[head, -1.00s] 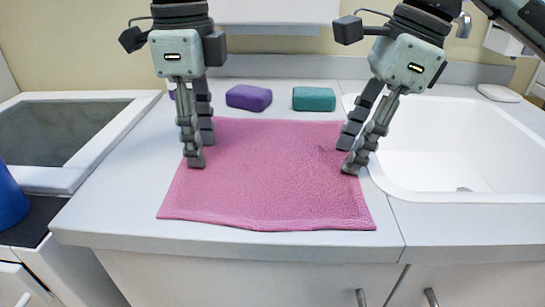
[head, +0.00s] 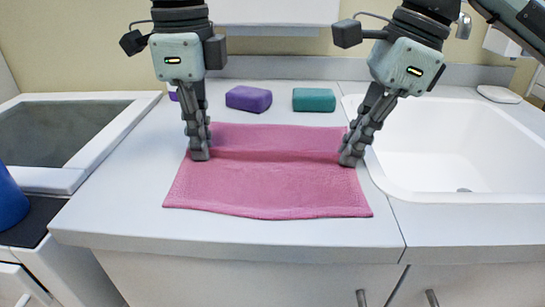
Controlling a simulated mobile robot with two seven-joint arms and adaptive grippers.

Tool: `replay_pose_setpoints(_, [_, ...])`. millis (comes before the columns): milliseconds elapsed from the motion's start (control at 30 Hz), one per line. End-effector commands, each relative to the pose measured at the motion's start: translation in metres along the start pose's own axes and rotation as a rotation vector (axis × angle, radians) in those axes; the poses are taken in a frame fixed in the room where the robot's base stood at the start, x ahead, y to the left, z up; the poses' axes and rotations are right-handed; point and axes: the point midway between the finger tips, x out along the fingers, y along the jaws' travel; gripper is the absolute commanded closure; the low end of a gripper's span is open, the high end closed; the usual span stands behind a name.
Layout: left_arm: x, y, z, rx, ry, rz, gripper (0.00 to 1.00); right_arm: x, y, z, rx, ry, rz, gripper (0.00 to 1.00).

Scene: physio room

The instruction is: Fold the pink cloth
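The pink cloth (head: 268,188) lies on the white counter, spread out, with a raised crease running across it between my two grippers. My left gripper (head: 200,155) is closed at the cloth's left edge, its fingertips together on the cloth at the crease. My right gripper (head: 350,158) is closed at the cloth's right edge, at the other end of the crease. The cloth pinched between the fingertips is mostly hidden by the fingers.
A purple block (head: 248,98) and a teal block (head: 313,99) sit behind the cloth. A white sink (head: 450,150) is on the right, with a soap-like white item (head: 499,94) behind it. A blue container (head: 8,200) stands at far left. The counter (head: 120,205) left of the cloth is clear.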

Motion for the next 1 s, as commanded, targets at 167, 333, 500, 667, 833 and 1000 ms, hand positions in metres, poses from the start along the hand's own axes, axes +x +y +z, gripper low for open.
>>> replay_pose_setpoints(167, [0.002, 0.000, 0.000, 0.000, -0.002, 0.003, 1.00, 0.002, 0.001, -0.001, 0.000, 0.003, 0.004, 1.00])
replay_pose_setpoints(333, [0.002, 0.000, 0.000, 0.000, -0.002, 0.003, 1.00, 0.002, 0.001, -0.001, 0.000, 0.003, 0.004, 1.00])
replay_pose_setpoints(500, [-0.005, 0.000, 0.000, 0.000, -0.001, 0.002, 1.00, -0.005, 0.001, 0.001, 0.000, 0.003, 0.003, 1.00])
replay_pose_setpoints(667, [-0.020, 0.000, 0.000, 0.000, -0.001, 0.001, 1.00, -0.019, 0.000, 0.006, 0.000, 0.002, 0.002, 1.00])
replay_pose_setpoints(833, [-0.037, 0.000, 0.000, 0.000, -0.001, 0.001, 1.00, -0.035, 0.000, 0.011, 0.000, 0.001, 0.001, 1.00])
replay_pose_setpoints(1000, [-0.045, 0.000, 0.000, 0.000, 0.000, 0.001, 1.00, -0.043, 0.000, 0.013, 0.000, 0.001, 0.001, 1.00])
